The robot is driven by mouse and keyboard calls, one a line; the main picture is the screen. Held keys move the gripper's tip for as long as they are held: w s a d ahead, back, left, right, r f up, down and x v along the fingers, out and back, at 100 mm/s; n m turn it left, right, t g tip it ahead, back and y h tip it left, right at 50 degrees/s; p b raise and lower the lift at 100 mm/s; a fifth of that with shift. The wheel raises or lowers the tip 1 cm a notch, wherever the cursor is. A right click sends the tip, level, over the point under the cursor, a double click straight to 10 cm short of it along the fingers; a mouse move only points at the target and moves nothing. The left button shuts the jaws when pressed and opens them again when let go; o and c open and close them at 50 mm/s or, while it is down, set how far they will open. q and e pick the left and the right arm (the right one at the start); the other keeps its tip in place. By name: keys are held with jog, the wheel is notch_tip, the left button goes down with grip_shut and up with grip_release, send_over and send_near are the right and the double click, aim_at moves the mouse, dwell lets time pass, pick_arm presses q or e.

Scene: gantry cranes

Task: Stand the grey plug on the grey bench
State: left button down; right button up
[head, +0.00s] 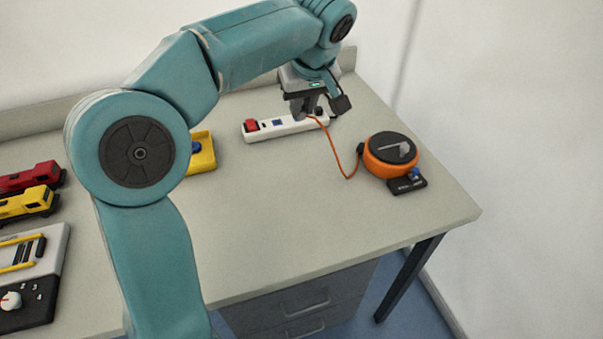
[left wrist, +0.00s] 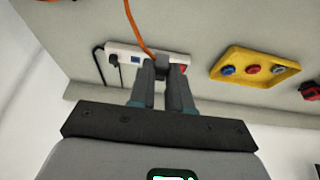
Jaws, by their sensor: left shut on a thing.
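My left gripper (head: 304,104) comes down over the far part of the grey bench (head: 290,195). It is shut on the grey plug (head: 298,112), from which an orange cord runs. In the left wrist view the plug (left wrist: 162,63) sits between the fingertips of the gripper (left wrist: 161,80), partly hidden by them. In the head view the plug overlaps the white power strip (head: 270,131); I cannot tell whether it touches the strip or is above it. My right gripper is not in view.
The orange cord leads to an orange cable reel (head: 378,165) at the right. A yellow tray (head: 203,160) with coloured buttons is left of the strip. Red and yellow toy locomotives (head: 28,204) and a control box (head: 35,305) stand at the left. The bench's front middle is clear.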

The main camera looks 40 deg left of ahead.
pick_arm(q)
notch_tip(320, 180, down, 16)
jog(key=shift+w+b, duration=0.1)
jog(key=shift+b, duration=1.1)
jog(key=shift+f, duration=0.1)
jog(key=c, duration=1.1)
grip_release()
jog(key=shift+o, duration=0.2)
jog(key=shift+r, duration=0.25)
jog(key=p+v, duration=0.1)
jog(key=v, duration=1.1)
